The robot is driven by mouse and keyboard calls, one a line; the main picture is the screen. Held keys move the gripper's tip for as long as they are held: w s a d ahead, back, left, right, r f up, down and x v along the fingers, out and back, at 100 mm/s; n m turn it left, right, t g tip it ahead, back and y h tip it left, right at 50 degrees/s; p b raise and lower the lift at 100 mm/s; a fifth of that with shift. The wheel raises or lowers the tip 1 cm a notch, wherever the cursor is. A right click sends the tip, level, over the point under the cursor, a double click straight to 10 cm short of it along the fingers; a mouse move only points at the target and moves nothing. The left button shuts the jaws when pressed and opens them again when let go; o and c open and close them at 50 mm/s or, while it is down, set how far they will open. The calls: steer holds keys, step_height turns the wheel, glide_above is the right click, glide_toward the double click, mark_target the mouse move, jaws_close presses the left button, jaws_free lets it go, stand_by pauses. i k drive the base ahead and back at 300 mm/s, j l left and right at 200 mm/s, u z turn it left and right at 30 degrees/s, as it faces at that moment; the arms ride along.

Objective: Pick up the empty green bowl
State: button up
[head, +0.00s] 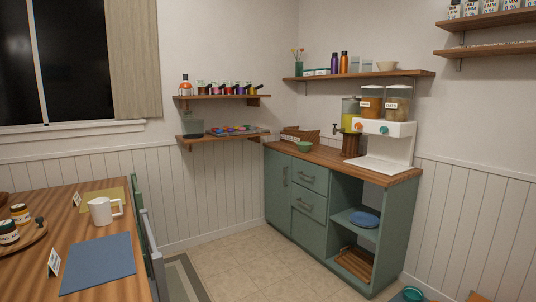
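A small green bowl (304,146) stands upright on the wooden top of the green cabinet, near its left end. It is small in the view, and I cannot tell whether it is empty. A teal bowl-like container (410,294) sits on the floor at the bottom right, partly cut off by the frame edge. My gripper is not in view.
The cabinet top (337,161) also bears a brown basket (300,133) behind the bowl and a white cereal dispenser (385,145) to the right. A wooden table (75,232) with a white mug (103,210) fills the left. Tiled floor (245,262) is open between.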

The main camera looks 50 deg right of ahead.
mark_target(304, 146)
steer(key=z, duration=1.55)
steer(key=i+j+z, duration=0.1)
steer(key=i, duration=0.3)
steer(key=i+j+z, duration=0.15)
steer(key=i, duration=0.25)
steer(key=i+j+z, duration=0.1)
steer(key=i, duration=0.3)
steer(key=i+j+z, duration=0.35)
steer(key=i+j, duration=0.2)
steer(key=i+j+z, duration=0.15)
steer(key=j, duration=0.25)
steer(key=i+j+z, duration=0.35)
steer(key=i+j, duration=0.15)
steer(key=j, duration=0.25)
steer(key=i+j+z, duration=0.15)
steer(key=j, duration=0.3)
steer(key=i+j+z, duration=0.2)
steer(key=j, duration=0.55)
steer(key=j+z, duration=0.2)
steer(key=j, duration=0.55)
steer(key=i+j+z, duration=0.15)
steer(key=j, duration=0.65)
steer(key=i+j, duration=0.25)
steer(key=i, duration=0.2)
